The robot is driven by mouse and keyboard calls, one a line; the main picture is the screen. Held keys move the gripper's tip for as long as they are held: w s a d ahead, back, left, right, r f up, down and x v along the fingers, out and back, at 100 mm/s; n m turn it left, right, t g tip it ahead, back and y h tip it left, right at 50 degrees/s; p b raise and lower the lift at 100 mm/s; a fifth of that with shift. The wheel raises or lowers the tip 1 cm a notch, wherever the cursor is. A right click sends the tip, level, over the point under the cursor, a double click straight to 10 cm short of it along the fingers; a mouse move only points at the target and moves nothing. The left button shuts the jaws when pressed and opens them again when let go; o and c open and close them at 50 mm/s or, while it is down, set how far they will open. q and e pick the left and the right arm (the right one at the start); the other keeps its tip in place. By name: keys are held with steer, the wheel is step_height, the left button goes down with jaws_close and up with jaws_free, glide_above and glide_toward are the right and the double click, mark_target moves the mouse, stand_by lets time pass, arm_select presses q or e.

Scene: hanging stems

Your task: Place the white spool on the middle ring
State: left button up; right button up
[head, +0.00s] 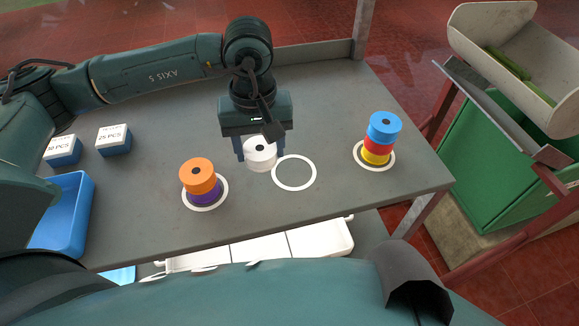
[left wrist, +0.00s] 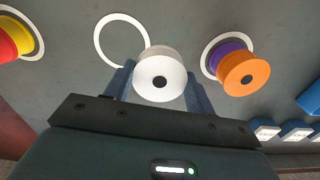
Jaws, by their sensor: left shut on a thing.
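The white spool (head: 260,154) is held between the fingers of my left gripper (head: 262,150), which is shut on it. It also shows between the fingers in the left wrist view (left wrist: 160,77). The middle ring (head: 294,173) is a white circle on the grey table and is empty. The spool is just left of this ring in the head view; whether it touches the table I cannot tell. In the left wrist view the middle ring (left wrist: 122,22) lies up and left of the spool. My right gripper is not in view.
An orange spool (head: 197,174) sits on a purple one (head: 206,197) on the left ring. Blue (head: 385,123), red (head: 378,145) and yellow (head: 376,158) spools are stacked on the right ring. Small boxes (head: 114,140) and a blue bin (head: 68,212) stand at the left.

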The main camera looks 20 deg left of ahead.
mark_target(274, 144)
arm_select(q)
steer(key=n, duration=0.3)
steer(key=shift+w+d+r, duration=0.1)
steer(key=shift+w+r, duration=0.1)
steer(key=shift+w, duration=0.1)
steer(key=n, duration=0.5)
steer(key=shift+w+d+r, duration=0.35)
steer(key=shift+w, duration=0.05)
steer(key=n, duration=0.3)
steer(key=d+n, duration=0.1)
steer(key=n, duration=0.1)
steer(key=shift+w+r+b, duration=0.2)
steer(key=shift+r+b, duration=0.1)
steer(key=shift+r, duration=0.05)
steer(key=w+d+r+n, duration=0.15)
steer(key=d+n, duration=0.25)
steer(key=n, duration=1.8)
steer(key=f, duration=0.8)
steer(key=shift+a+f, duration=0.25)
steer(key=shift+s+f, duration=0.1)
